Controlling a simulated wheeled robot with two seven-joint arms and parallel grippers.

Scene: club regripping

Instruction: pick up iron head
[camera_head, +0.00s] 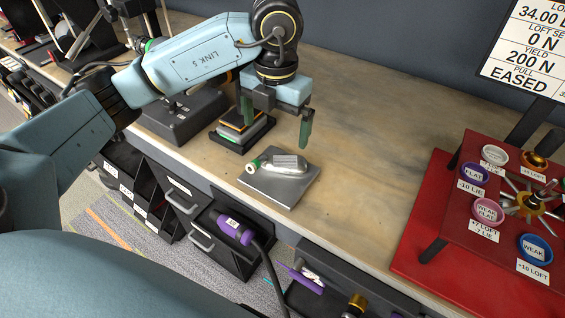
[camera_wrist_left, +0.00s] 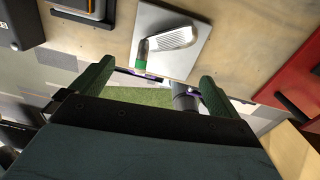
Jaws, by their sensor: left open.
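The iron head (camera_head: 286,163) lies on a grey square plate (camera_head: 283,191) near the front edge of the workbench. It is silver, with a green-banded hosel pointing left in the head view. In the left wrist view the iron head (camera_wrist_left: 172,39) lies on the plate (camera_wrist_left: 190,65), beyond the fingertips. My left gripper (camera_head: 275,120) is open and empty, with green fingers pointing down, above and behind the plate. Its two fingers also show in the left wrist view (camera_wrist_left: 153,82), spread wide, with nothing between them. My right gripper is not in view.
A black tray with stacked blocks (camera_head: 242,132) stands left of the plate. A red rack (camera_head: 480,215) with coloured rings stands at right, under a sign (camera_head: 527,45). The bench between plate and rack is clear.

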